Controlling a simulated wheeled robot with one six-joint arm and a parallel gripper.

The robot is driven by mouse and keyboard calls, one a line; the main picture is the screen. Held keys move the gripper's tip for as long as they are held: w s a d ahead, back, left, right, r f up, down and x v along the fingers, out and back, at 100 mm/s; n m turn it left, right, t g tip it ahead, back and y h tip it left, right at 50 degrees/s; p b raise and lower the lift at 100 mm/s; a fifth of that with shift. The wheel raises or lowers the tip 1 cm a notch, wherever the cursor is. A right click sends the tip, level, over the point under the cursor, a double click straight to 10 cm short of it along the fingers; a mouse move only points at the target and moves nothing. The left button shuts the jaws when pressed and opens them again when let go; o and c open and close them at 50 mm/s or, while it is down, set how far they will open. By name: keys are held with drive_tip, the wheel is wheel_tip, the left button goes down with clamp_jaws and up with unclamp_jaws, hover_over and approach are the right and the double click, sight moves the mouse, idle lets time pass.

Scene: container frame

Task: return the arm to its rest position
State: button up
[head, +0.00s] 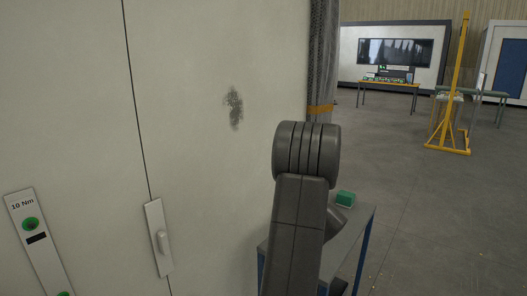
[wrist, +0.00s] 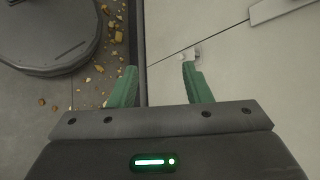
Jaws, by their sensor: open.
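In the head view my arm rises from the lower middle in front of a pale wall panel (head: 215,60), and its end is hidden there. In the wrist view my gripper (wrist: 159,72) shows two green fingers standing well apart. Nothing is between them but floor and pale panel behind. The green fingers point toward a seam where the panel meets the dirty floor.
A small table (head: 362,228) with a green block (head: 345,198) stands right of my arm. A label plate (head: 38,240) and a handle (head: 158,238) are on the panel. A yellow stand (head: 456,100) is farther off. Open floor (head: 430,210) lies right.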

drive_tip(key=shift+w+a+f+m+t+y+b, duration=0.2)
drive_tip(key=shift+a+m+t+y, duration=0.25)
drive_tip(key=shift+a, duration=0.3)
drive_tip(key=shift+w+a+f+m+t+y+b, duration=0.1)
drive_tip(key=shift+w+a+m+t+y, duration=0.25)
drive_tip(key=shift+a+m, duration=0.3)
drive_tip(key=shift+w+a+f+m+t+y+b, duration=0.15)
drive_tip(key=shift+w+a+m+t+y, duration=0.2)
drive_tip(key=shift+a, duration=0.5)
drive_tip(key=shift+s, duration=0.1)
